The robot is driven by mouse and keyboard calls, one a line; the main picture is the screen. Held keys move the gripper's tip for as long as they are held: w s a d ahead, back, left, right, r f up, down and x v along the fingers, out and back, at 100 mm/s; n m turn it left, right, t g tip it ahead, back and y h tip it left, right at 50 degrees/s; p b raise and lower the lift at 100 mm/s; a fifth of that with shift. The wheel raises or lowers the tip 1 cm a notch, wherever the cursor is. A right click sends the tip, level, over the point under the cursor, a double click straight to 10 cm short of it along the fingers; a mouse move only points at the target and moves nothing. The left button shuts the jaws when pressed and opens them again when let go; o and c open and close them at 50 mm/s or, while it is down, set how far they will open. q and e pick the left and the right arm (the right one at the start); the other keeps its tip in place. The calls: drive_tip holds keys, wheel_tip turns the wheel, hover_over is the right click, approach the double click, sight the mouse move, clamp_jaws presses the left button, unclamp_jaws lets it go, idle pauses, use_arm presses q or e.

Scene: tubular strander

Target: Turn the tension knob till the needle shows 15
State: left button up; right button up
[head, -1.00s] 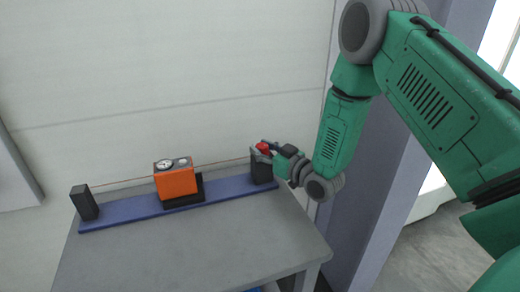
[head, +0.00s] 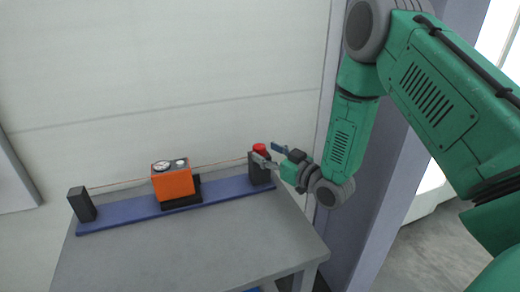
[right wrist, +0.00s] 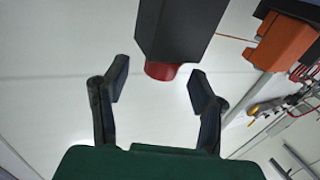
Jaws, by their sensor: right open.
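The red tension knob (head: 260,147) sits on top of a black post (head: 260,173) at the right end of the blue rail. My right gripper (head: 269,153) is open beside the knob, with its arm coming from the right. In the right wrist view the knob (right wrist: 161,71) shows on the end of the black post (right wrist: 178,30), just beyond and between the spread fingertips, apparently untouched. The orange gauge box (head: 173,183) stands mid-rail with a round white dial (head: 162,167); its needle is too small to read. My left gripper is out of view.
The blue rail (head: 130,216) runs along the back of a grey table (head: 190,245). Another black post (head: 82,205) stands at its left end. A thin line runs between the posts past the gauge box. The front of the table is clear. A wall rises close behind.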

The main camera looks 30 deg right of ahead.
drive_tip(key=s+d, duration=0.2)
drive_tip(key=s, duration=0.6)
drive_tip(key=shift+s, duration=0.35)
drive_tip(key=shift+w+f, duration=0.1)
